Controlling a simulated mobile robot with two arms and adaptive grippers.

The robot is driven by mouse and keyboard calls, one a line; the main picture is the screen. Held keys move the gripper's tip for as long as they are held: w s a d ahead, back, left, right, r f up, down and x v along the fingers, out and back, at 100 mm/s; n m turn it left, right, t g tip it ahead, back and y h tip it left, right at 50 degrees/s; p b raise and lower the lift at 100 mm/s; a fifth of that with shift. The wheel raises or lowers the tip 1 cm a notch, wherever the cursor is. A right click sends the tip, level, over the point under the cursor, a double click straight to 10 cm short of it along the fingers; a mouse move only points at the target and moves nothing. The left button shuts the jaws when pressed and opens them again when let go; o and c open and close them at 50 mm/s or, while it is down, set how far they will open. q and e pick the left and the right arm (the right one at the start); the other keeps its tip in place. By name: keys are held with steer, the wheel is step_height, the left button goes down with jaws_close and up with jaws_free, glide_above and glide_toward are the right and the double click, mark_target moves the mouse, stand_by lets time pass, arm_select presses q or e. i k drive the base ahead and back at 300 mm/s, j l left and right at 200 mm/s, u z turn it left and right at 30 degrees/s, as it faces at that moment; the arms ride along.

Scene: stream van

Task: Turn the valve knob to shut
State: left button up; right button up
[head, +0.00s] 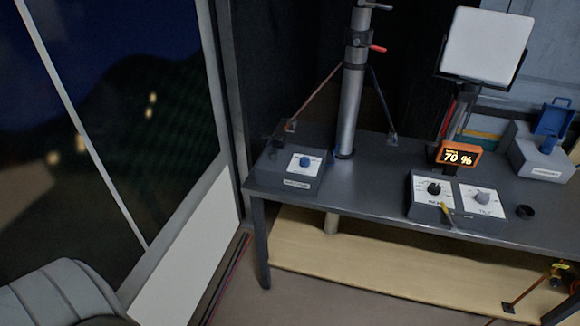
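A grey control box (289,177) sits at the left end of the dark desk. A second grey box (431,214) farther right carries a black knob (434,188) and a grey knob (482,198) on white plates. An orange-framed display (459,156) behind it reads 70 %. Neither of my grippers shows in the head view.
A white panel (487,44) stands at the back. Another grey box (540,153) with a blue part is at the right. The dark desk (372,184) is bare between the two knob boxes.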

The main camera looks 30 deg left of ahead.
mark_target(304, 161)
steer(key=i+j, duration=0.2)
steer(key=i, duration=0.3)
steer(key=i+j, duration=0.2)
steer(key=i, duration=0.25)
steer(key=j+u, duration=0.05)
